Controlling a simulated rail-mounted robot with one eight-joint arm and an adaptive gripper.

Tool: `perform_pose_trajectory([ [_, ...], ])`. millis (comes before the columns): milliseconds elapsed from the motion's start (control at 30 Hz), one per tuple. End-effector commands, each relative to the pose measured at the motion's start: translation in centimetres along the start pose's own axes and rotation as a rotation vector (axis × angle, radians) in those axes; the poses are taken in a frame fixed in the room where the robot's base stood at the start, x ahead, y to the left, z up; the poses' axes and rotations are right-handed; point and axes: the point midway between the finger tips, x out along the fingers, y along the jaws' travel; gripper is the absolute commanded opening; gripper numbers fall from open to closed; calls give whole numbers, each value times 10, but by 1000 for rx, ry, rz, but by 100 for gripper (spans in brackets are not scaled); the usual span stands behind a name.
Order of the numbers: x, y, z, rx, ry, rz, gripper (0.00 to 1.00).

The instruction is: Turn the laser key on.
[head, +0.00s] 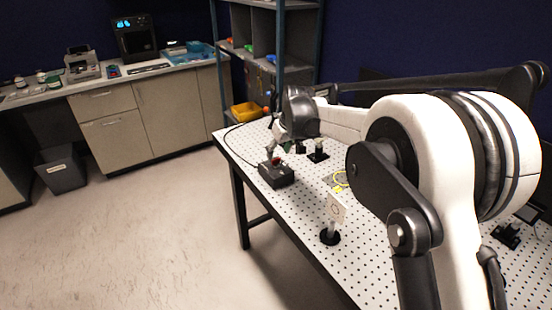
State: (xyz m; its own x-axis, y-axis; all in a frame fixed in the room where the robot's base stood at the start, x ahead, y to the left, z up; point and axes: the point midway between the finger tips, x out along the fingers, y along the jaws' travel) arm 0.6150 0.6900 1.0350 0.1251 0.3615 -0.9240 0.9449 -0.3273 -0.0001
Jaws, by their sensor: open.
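A small black box (277,175) with a red part on top sits on the perforated white table near its left edge. It looks like the laser key's unit, but the key itself is too small to make out. My gripper (274,156) is at the end of my arm, pointing down just above the box's top. It is open. I cannot tell whether its fingers touch the box or stand around the key.
The perforated table (290,215) carries a post-mounted white card (336,208) on a black base and a black mount (318,152) right of the box. A yellow bin (246,112) stands behind, by a shelf rack (262,45). A dark cable runs along the table's left edge.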

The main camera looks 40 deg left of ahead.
Motion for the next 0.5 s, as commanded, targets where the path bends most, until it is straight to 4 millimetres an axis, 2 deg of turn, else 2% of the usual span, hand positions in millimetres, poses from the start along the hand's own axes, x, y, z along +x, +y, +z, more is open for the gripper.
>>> perform_pose_trajectory([
  [200, 33, 0, 0, 0, 0, 0, 44],
  [500, 52, 0, 0, 0, 0, 0, 44],
])
